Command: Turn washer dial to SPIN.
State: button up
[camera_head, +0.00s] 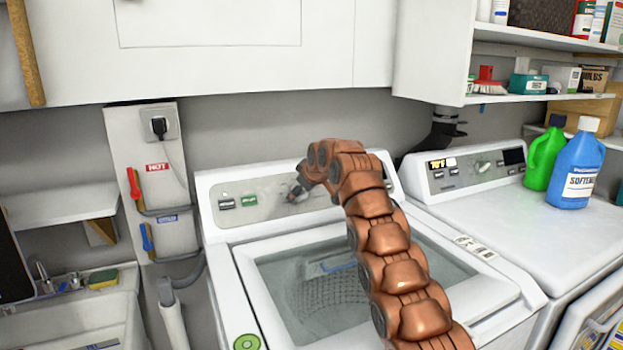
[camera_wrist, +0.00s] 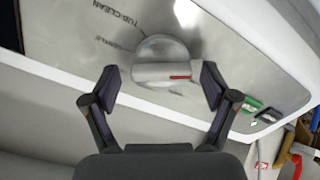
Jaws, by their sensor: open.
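The washer (camera_head: 225,228) stands in the middle of the head view, with a grey control panel along its back. The dial (camera_wrist: 163,66) shows in the wrist view as a round knob with a raised bar and a red mark at the bar's right end. Printed words circle it, and "TUB CLEAN" is readable above left; I cannot read SPIN. My gripper (camera_wrist: 158,88) is open, one finger on each side of the dial's bar, with visible gaps. In the head view my gripper (camera_head: 297,192) is at the panel, and my arm hides the panel's right part and the dial.
A dryer (camera_head: 480,195) stands to the right, with green (camera_head: 543,158) and blue (camera_head: 577,170) bottles on top. White cabinets (camera_head: 210,60) hang above. A sink (camera_head: 75,310) is at the left.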

jog(key=shift+s+d+r, duration=0.2)
jog(key=shift+s+r, duration=0.2)
jog(key=shift+r, duration=0.05)
jog(key=shift+s+d+r, duration=0.1)
jog(key=shift+s+d, duration=0.1)
jog(key=shift+s, duration=0.15)
jog(key=v, duration=0.9)
jog(key=shift+a, duration=0.15)
